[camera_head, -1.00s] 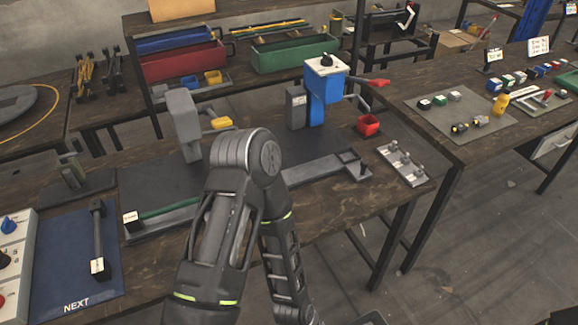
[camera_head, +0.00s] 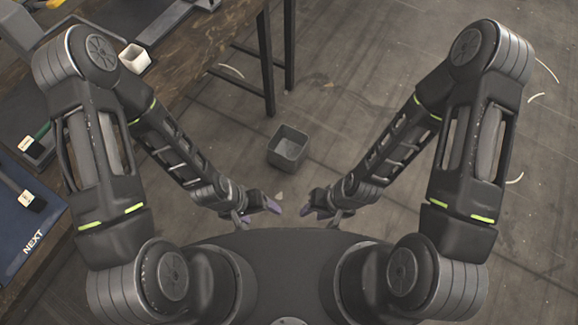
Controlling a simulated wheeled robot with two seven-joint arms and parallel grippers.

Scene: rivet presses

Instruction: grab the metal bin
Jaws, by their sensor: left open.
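The metal bin (camera_head: 288,150) is a small grey, square, open-topped box. It stands on the floor beyond my grippers, near the middle of the view, and looks empty. My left gripper (camera_head: 258,212) is open and empty, below and to the left of the bin in the picture. My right gripper (camera_head: 319,212) is below and to the right of it, with nothing seen in it. Its fingers are small and dark here, so its opening is unclear. Both grippers have purple fingertips, and neither touches the bin.
A wooden workbench (camera_head: 190,60) with dark metal legs (camera_head: 266,65) runs along the left. The floor around and right of the bin is mostly clear.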

